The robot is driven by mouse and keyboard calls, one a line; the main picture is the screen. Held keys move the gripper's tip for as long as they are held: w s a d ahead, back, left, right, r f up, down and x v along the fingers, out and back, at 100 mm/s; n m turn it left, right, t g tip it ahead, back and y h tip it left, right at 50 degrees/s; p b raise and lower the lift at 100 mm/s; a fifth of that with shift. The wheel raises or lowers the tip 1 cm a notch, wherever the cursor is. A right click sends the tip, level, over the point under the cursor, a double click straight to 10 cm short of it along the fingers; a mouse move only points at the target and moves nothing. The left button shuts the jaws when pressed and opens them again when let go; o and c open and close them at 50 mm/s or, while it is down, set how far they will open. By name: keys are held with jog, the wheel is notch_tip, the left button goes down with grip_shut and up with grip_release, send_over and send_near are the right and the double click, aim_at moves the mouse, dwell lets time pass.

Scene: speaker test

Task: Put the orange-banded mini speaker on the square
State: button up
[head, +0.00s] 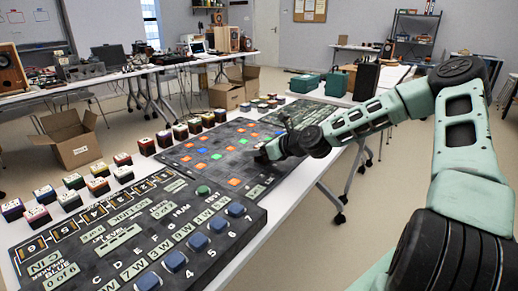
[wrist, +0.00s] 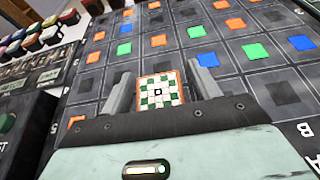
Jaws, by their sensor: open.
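My gripper (wrist: 160,88) is open over the dark grid board (wrist: 232,85), one finger on each side of a small square thing. That thing has a white-and-green checkered top with an orange edge and looks like the orange-banded mini speaker (wrist: 158,91). Its lower part is hidden by my gripper, and I cannot tell whether the fingers touch it. An orange corner mark (wrist: 76,121) shows on the board left of my gripper. In the head view my gripper (head: 266,155) is low at the right side of the board (head: 190,148), and hides what is between its fingers.
Several mini speakers with coloured bands (head: 97,187) stand in rows along the table's left side. A dark panel with blue buttons (head: 150,238) fills the near end. Orange, green and blue squares (wrist: 202,59) mark the board. Cardboard boxes (head: 72,140) stand on the floor.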

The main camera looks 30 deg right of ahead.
jog(key=p+v, duration=0.2)
jog(key=v, duration=0.9)
jog(key=shift+s+r, duration=0.1)
jog(key=shift+r, duration=0.15)
jog(key=shift+s+d, duration=0.15)
jog(key=shift+s, duration=0.15)
